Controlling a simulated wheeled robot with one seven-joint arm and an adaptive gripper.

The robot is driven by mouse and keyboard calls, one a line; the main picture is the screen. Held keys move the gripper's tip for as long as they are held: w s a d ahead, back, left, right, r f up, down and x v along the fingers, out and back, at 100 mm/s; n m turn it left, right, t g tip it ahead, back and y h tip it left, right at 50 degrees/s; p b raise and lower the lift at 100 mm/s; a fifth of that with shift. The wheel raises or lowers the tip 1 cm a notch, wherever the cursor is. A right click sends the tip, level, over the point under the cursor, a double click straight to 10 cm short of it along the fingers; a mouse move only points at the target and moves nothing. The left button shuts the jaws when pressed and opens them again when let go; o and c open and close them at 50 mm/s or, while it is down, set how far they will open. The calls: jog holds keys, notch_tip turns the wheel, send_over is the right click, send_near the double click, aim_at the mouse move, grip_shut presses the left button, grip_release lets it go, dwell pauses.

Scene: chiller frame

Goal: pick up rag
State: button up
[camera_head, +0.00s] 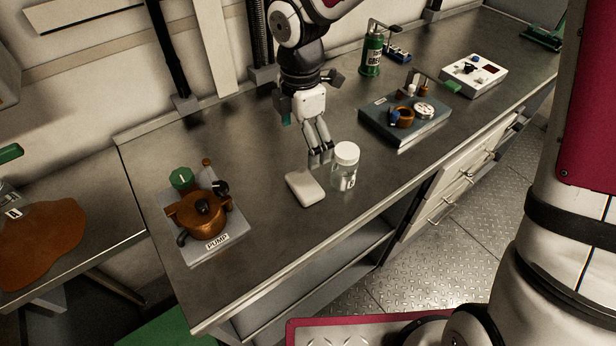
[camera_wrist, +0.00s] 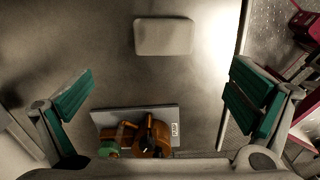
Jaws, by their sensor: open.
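The rag is a folded, pale beige pad (camera_head: 304,189) lying flat on the steel bench. It also shows in the wrist view at top centre (camera_wrist: 163,36). My gripper (camera_head: 321,158) is above the bench, pointing down, just behind the rag in the head view.
A clear jar with a white lid (camera_head: 345,166) stands right beside the rag. A copper pump on a grey plate (camera_head: 212,240) is to the left. A dark tray with parts (camera_head: 380,122) and a green bottle (camera_head: 371,55) stand behind right. The bench front (camera_head: 290,270) is clear.

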send_over(304, 183)
jog(key=f, duration=0.7)
jog(key=shift+w+a+f, duration=0.1)
jog(key=shift+w, duration=0.15)
jog(key=f, duration=0.4)
jog(key=shift+s+p, duration=0.3)
jog(key=shift+f, duration=0.6)
jog(key=c, duration=1)
